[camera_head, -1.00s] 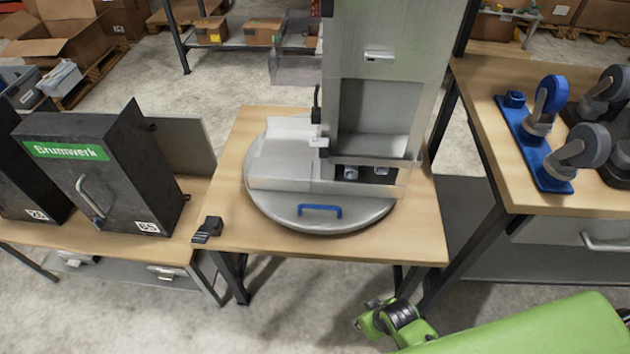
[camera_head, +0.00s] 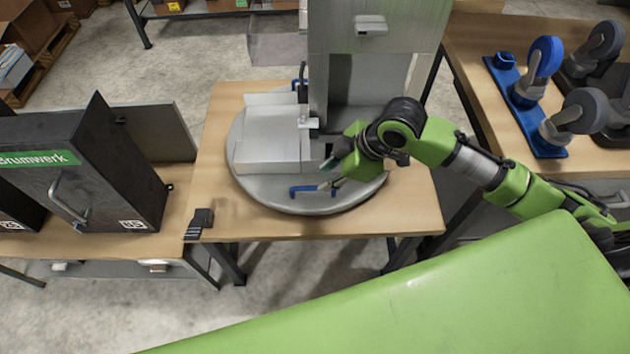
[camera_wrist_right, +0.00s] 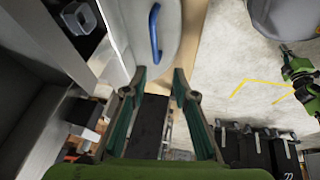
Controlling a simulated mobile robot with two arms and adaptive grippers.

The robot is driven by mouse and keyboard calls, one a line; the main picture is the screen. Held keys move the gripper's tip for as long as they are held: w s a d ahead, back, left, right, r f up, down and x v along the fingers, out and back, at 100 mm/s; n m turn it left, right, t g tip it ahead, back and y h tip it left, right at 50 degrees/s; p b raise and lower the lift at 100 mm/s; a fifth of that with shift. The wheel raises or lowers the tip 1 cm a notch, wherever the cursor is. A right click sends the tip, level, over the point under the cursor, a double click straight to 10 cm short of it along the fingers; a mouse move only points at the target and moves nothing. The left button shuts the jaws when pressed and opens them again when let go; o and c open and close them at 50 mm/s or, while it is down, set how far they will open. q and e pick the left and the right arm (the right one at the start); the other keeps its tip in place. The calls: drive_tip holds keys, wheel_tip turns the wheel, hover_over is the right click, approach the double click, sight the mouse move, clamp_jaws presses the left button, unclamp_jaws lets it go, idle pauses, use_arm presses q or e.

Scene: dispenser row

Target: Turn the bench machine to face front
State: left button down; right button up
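The bench machine is a tall grey housing (camera_head: 372,40) on a round grey turntable (camera_head: 262,190), which stands on a wooden bench. A blue bow handle (camera_head: 300,191) sits at the turntable's front rim and also shows in the right wrist view (camera_wrist_right: 154,32). My right gripper (camera_head: 330,176) is just right of the handle, over the turntable. In the right wrist view its two fingers (camera_wrist_right: 160,78) are apart with nothing between them, and the handle lies beyond the tips. Green and black parts of my left arm (camera_wrist_right: 300,72) show at that view's right edge; its finger state is unclear.
A black cabinet (camera_head: 120,165) with a green label stands on the left bench. A small black clamp-like piece (camera_head: 199,224) is at the middle bench's front left corner. A blue caster stand (camera_head: 528,110) is on the right table. Floor shows in front of the bench.

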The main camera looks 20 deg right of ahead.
sight(313, 188)
wheel_tip(313, 188, up, 4)
drive_tip(key=d+n, duration=0.1)
drive_tip(key=d, duration=0.2)
drive_tip(key=shift+g, duration=0.3)
drive_tip(key=x, duration=1.4)
drive_tip(key=shift+f, duration=0.1)
clamp_jaws()
